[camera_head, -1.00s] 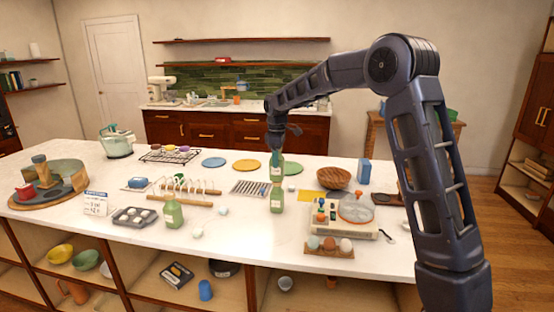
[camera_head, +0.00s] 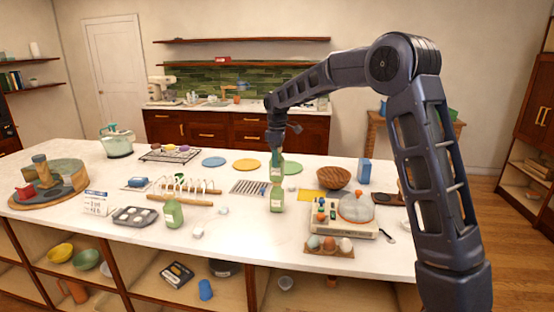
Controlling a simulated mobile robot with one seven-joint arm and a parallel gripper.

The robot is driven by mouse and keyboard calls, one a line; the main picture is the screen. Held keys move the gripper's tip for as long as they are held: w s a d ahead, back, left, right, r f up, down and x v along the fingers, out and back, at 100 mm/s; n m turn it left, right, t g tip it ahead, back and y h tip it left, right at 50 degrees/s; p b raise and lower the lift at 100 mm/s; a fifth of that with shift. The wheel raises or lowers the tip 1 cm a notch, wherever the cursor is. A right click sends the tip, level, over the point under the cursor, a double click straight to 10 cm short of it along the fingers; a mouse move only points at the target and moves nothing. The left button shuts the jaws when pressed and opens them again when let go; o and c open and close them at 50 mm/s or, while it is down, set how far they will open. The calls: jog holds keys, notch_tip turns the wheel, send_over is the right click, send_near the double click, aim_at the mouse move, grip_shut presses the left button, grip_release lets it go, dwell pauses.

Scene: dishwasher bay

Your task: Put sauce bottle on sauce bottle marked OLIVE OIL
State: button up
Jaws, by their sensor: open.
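A green sauce bottle with a pale label (camera_head: 276,201) stands upright on the white counter near its middle. A second green bottle (camera_head: 276,172) is upright directly above it, in line with it, and appears to rest on its top. The labels are too small to read. My gripper (camera_head: 276,153) points down over the upper bottle, with its open jaws at or around the bottle's top. The jaws are small and partly merge with the bottle. A third green bottle (camera_head: 173,213) stands apart to the left, near the front edge.
The toast rack (camera_head: 185,194) is left of the stacked bottles. A slotted grey mat (camera_head: 249,187) lies to the left. Bare counter lies in front.

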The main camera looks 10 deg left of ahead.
notch_tip(320, 180, up, 11)
jog(key=shift+r, duration=0.1)
jog(key=shift+d+r, duration=0.1)
jog(key=shift+d, duration=0.2)
jog(key=s+d+r+m+t, duration=0.1)
jog(key=s+d+r+m, duration=0.2)
jog(key=d, duration=0.7)
jog(key=s+d+m+t, duration=0.1)
jog(key=s+d+m, duration=0.3)
jog(key=d, duration=0.5)
jog(key=s+d+r+m, duration=0.2)
jog(key=s+d, duration=0.3)
jog(key=d, duration=0.5)
jog(key=s+d+f+m+t, duration=0.1)
jog(key=s+d+f+m, duration=0.3)
jog(key=s+d, duration=0.4)
jog(key=s+d+f+m+t, duration=0.1)
jog(key=s+d+f+m, duration=0.4)
jog(key=s, duration=0.8)
jog(key=d+f, duration=0.2)
jog(key=d, duration=0.1)
jog(key=shift+d+t, duration=0.25)
jog(key=shift+t, duration=0.05)
